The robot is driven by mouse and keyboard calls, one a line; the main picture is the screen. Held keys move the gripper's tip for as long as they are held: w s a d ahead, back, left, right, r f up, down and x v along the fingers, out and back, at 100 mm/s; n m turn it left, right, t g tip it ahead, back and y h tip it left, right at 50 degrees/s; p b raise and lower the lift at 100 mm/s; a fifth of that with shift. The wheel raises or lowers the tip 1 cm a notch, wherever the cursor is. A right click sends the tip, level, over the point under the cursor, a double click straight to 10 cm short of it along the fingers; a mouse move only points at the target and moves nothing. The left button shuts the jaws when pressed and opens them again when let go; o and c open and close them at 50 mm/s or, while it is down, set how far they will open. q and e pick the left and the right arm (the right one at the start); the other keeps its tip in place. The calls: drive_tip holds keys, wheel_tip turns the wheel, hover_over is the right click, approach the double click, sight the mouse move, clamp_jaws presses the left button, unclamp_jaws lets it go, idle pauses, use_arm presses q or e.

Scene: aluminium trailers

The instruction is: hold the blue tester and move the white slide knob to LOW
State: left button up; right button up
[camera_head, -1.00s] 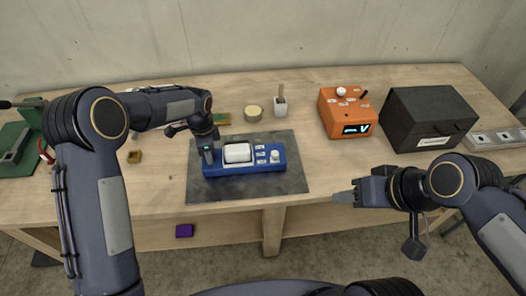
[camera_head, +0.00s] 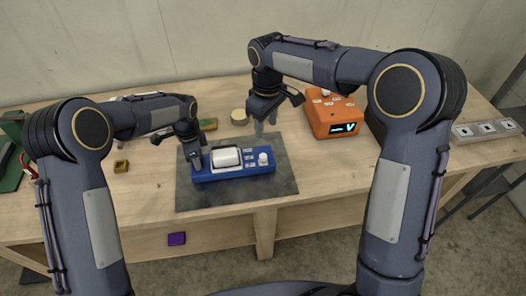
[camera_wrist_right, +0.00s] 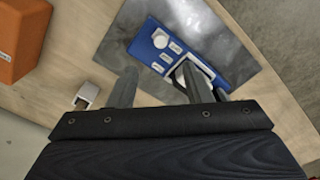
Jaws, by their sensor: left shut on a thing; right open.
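The blue tester (camera_head: 235,174) lies on a dark grey mat (camera_head: 275,190) on the workbench. My left gripper (camera_head: 196,164) is shut on the tester's left end. A white knob (camera_head: 263,159) stands on the tester's right end, beside several small white labels; it also shows in the right wrist view (camera_wrist_right: 160,40). I cannot read the labels. My right gripper (camera_head: 265,126) is open and empty, above and just behind the tester's right part, its fingers pointing down. In the right wrist view one finger partly covers the tester (camera_wrist_right: 208,52).
An orange box (camera_head: 333,113) with a display stands right of the tester. A dark box (camera_head: 375,112) is mostly hidden by my right arm.

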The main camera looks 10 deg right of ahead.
sight(263, 155)
drive_tip(key=f, duration=1.2)
drive_tip(key=shift+w+a+f, duration=0.3)
drive_tip(key=shift+a+f, duration=0.05)
drive_tip(key=shift+f, duration=0.05)
drive_tip(key=shift+c, duration=0.5)
clamp_jaws()
